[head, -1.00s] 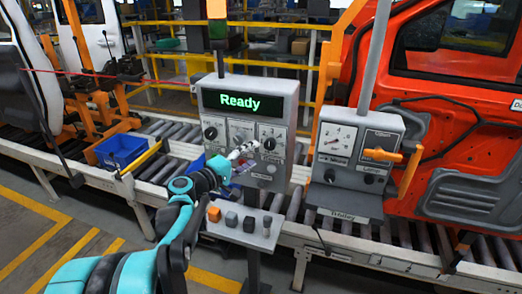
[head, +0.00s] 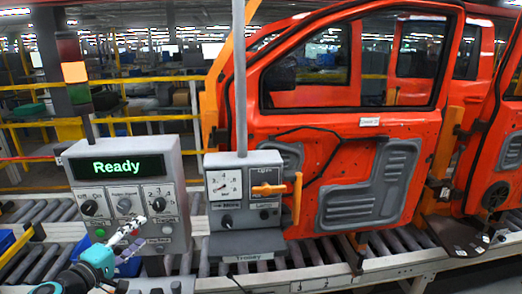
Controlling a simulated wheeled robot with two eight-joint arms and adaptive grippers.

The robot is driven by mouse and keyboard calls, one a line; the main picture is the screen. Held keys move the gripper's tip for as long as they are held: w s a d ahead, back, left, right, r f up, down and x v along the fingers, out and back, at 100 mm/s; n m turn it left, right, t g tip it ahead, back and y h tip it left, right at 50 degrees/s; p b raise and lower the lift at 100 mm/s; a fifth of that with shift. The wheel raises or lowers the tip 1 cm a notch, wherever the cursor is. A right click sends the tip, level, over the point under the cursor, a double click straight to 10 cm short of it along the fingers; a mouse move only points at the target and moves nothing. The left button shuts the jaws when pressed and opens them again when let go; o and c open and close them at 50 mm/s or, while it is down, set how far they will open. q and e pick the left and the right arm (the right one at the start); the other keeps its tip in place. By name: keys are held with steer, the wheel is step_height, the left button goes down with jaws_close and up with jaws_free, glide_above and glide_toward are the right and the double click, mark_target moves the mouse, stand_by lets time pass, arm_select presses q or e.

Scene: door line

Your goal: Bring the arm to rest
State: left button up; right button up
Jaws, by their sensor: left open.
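My left gripper (head: 138,232) is at the lower left of the head view, with its teal wrist below it. It is open and appears empty, in front of the lower right part of the grey control box (head: 72,166). I cannot tell from this view whether it touches the box. My right gripper is not in view.
A signal lamp (head: 75,72) glows orange. Yellow rails run behind.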

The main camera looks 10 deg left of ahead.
arm_select(q)
steer(key=s+d+f+m+g+h+b, duration=0.1)
steer(key=s+d+f+m+g+b, duration=0.25)
steer(key=d+f, duration=0.55)
steer(key=s+d+f+m+g+b, duration=0.2)
steer(key=s+d+f+m+g, duration=0.15)
steer(key=d+f, duration=0.5)
steer(key=s+d+f+m+g+y+b, duration=0.2)
steer(key=s+f+m, duration=0.4)
steer(key=s+f, duration=0.3)
steer(key=s+d+y+b, duration=0.1)
steer(key=d+b, duration=0.1)
steer(key=shift+d+m+y+b, duration=0.3)
steer(key=shift+m+y+b, duration=0.05)
steer(key=shift+m+y, duration=0.05)
